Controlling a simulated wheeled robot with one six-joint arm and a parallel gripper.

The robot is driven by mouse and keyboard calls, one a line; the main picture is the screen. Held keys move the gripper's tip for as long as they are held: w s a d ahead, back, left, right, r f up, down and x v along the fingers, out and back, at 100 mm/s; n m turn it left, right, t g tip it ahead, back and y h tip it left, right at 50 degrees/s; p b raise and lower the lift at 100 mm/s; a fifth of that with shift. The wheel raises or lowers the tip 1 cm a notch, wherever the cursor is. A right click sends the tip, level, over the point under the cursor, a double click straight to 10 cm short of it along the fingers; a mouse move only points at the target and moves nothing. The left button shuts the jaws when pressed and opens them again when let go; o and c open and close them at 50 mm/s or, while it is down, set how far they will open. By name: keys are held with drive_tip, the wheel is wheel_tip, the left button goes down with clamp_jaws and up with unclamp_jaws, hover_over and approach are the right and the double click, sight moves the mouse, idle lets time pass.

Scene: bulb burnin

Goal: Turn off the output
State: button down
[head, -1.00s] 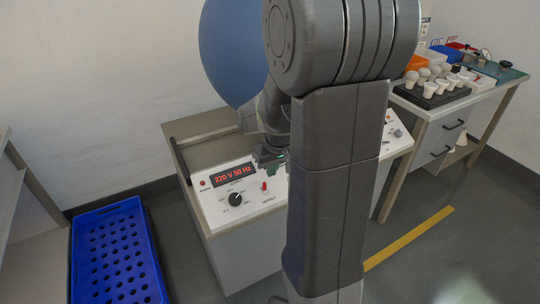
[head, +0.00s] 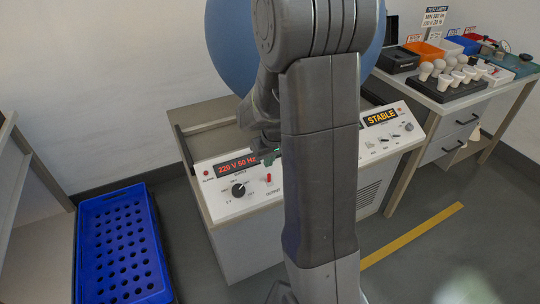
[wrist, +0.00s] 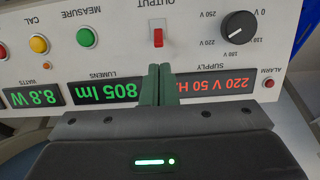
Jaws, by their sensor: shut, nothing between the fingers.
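The OUTPUT switch is a small red lever on the white sloping control panel (head: 222,205). It shows in the head view (head: 269,178) and in the wrist view (wrist: 158,38), where the panel appears upside down. My gripper (wrist: 158,72) is shut and empty. Its green fingertips point at the switch in the wrist picture, with a small gap between them in the picture. In the head view my gripper (head: 268,157) is just behind the switch, partly hidden by my arm. The supply display (head: 239,168) reads 220 V 50 Hz.
A black dial (wrist: 239,25) is beside the switch, and green (wrist: 86,37) and yellow (wrist: 39,44) buttons are on its other side. Displays read 805 lm and 8.8 W. A STABLE display (head: 381,117) is lit. A blue crate (head: 150,220) stands left; a bulb bench (head: 470,103) stands right.

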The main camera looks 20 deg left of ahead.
sight(269, 174)
drive_tip(key=shift+x, duration=2.45)
drive_tip(key=shift+s+d+t+y+b, duration=0.25)
drive_tip(key=shift+t+y+b, duration=0.25)
drive_tip(key=shift+b, duration=1.4)
drive_tip(key=shift+f+b, duration=0.1)
drive_tip(key=shift+b, duration=0.55)
drive_tip(key=y+b, duration=0.1)
drive_tip(key=b, duration=0.2)
drive_tip(key=t+b, duration=0.1)
drive_tip(key=b, duration=0.1)
drive_tip(key=shift+s+d+f+y+b, duration=0.25)
drive_tip(key=shift+s+d+y+b, duration=0.05)
drive_tip(key=shift+d+y+b, duration=0.1)
drive_tip(key=t+y+b, duration=0.1)
drive_tip(key=b, duration=0.2)
drive_tip(key=d+t+y+b, duration=0.1)
drive_tip(key=b, duration=0.3)
drive_tip(key=shift+s, duration=0.4)
drive_tip(key=shift+s+d+b, duration=0.15)
drive_tip(key=shift+b, duration=0.75)
drive_tip(key=shift+r+p, duration=0.3)
drive_tip(key=shift+p, duration=0.15)
